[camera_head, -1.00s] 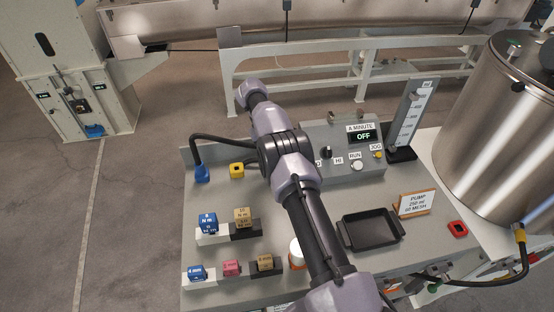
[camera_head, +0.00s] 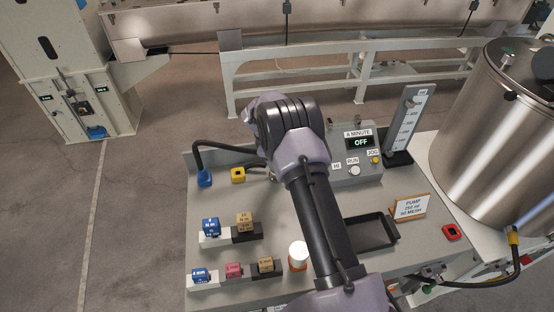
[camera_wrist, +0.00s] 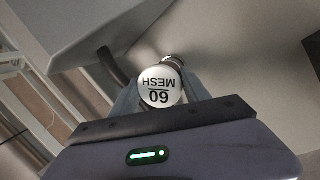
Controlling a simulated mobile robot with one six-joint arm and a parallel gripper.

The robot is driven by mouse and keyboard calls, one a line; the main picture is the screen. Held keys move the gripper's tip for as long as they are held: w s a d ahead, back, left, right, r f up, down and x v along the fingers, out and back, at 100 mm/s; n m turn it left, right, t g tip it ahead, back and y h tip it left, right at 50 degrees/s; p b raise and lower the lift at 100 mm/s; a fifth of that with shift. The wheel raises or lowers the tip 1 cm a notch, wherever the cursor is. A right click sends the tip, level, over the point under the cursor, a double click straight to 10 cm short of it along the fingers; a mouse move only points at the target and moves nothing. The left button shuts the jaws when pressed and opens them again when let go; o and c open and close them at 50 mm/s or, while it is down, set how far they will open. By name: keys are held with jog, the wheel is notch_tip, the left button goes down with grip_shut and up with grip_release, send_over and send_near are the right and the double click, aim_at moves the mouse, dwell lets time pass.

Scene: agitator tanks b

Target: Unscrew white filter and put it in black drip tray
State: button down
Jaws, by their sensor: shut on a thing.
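The white filter (camera_wrist: 160,84) shows its round end, marked "60 MESH", in the wrist view. My gripper (camera_wrist: 160,92) is shut on it, with a grey finger on each side. A shiny metal part (camera_wrist: 173,61) shows just behind the filter; I cannot tell whether the two are still joined. In the head view my arm hides the gripper and filter. The black drip tray (camera_head: 370,233) lies empty in its visible part on the grey bench, right of my arm, which covers its left edge.
A white cylinder with an orange base (camera_head: 298,256) stands close left of my arm. Coloured blocks (camera_head: 233,269) are at the left. A control box (camera_head: 356,170) reading OFF, a pump sign (camera_head: 410,206) and a steel tank (camera_head: 492,130) are behind and right.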

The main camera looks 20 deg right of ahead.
jog(key=shift+d+n, duration=0.1)
jog(key=shift+n, duration=0.4)
